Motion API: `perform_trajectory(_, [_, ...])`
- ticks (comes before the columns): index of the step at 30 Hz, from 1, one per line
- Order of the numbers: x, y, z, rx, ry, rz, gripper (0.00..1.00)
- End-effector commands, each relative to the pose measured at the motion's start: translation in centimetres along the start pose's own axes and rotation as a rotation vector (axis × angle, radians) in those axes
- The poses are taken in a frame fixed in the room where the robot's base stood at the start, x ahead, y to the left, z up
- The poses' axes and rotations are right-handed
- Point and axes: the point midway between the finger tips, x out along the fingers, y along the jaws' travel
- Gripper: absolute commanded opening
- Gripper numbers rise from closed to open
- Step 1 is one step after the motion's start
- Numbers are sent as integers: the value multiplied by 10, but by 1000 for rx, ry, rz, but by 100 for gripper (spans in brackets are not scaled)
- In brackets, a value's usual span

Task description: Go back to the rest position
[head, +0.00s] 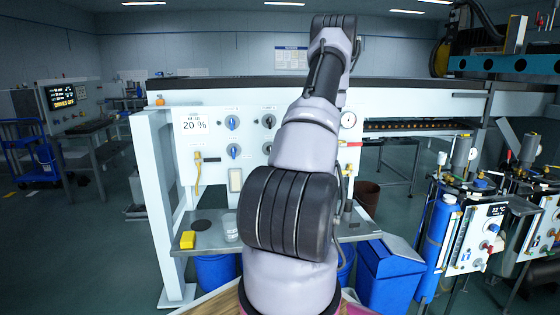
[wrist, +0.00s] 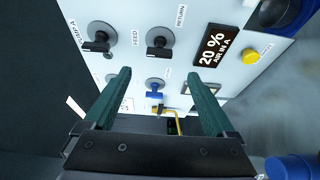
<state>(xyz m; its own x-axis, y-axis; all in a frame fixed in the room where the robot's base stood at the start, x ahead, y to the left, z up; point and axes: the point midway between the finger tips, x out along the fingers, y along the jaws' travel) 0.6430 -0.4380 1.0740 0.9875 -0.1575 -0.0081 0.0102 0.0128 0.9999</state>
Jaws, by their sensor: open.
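My gripper (wrist: 158,76) is open and empty in the wrist view, its two green fingers apart and pointing toward the white panel. The panel (head: 212,172) stands ahead in the head view, partly hidden behind my arm; my gripper is not visible there. In the wrist view, two dark knobs (wrist: 158,42) near FEED and RETURN labels lie beyond the fingertips. A blue handle (wrist: 155,88) shows between the fingers, and a yellow hose (wrist: 172,117) shows below it. I cannot tell the exact gap to the panel, but no contact shows.
The panel's shelf (head: 205,243) carries a yellow block (head: 188,240) and a clear jar (head: 231,229). Blue bins (head: 388,275) stand below. A cart with a blue cylinder (head: 437,235) stands at right. Open floor (head: 100,240) lies at left.

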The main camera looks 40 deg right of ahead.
Motion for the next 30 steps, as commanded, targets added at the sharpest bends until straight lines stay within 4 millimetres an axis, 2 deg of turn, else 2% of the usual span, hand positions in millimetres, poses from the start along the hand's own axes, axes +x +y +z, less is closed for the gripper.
perform_trajectory(9, [2,2,-3,-8,10,2,90])
perform_trajectory(11, [5,9,-12,-32,42,6,90])
perform_trajectory(13, [12,25,-32,-93,114,18,90])
perform_trajectory(14, [15,34,-45,-130,158,26,90])
perform_trajectory(17, [23,71,-102,-304,351,65,90])
perform_trajectory(18, [22,86,-129,-391,442,88,90])
perform_trajectory(20, [17,108,-171,-533,580,129,90])
perform_trajectory(21, [10,120,-198,-634,673,162,90])
perform_trajectory(24, [-16,145,-260,-890,893,258,90])
perform_trajectory(27, [-50,162,-309,-1160,1091,376,90])
perform_trajectory(30, [-88,173,-344,-1438,1265,516,90])
